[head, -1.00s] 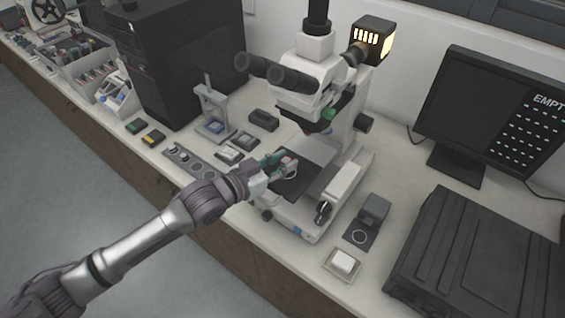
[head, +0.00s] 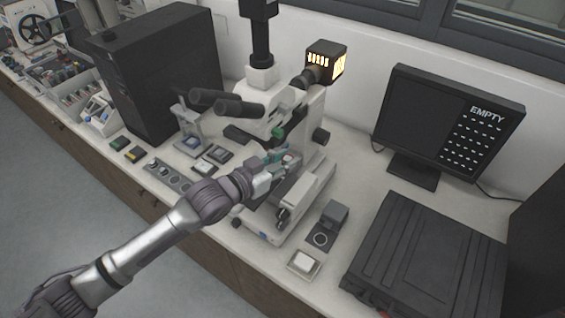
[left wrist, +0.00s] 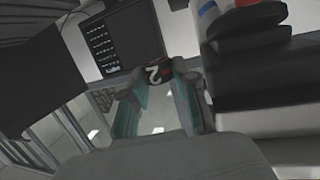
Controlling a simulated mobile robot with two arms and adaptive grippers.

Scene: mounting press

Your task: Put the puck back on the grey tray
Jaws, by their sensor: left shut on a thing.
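My left gripper (head: 282,158) is shut on a small dark puck and holds it by the microscope, over the stage area. In the left wrist view the puck (left wrist: 156,72) shows between the two teal-edged fingertips, with a white "2" mark and a red patch. In the head view the fingers mostly hide it. The grey tray (head: 169,176), a narrow strip with a row of round places, lies on the bench to the left of the microscope, near the front edge. My right gripper is not in view.
The white microscope (head: 312,120) stands close around my left gripper. Small dishes (head: 212,158) lie between it and the grey tray. A white block (head: 303,261) in a dish and a dark device (head: 333,217) stand to its right. A monitor (head: 440,120) reads "EMPTY".

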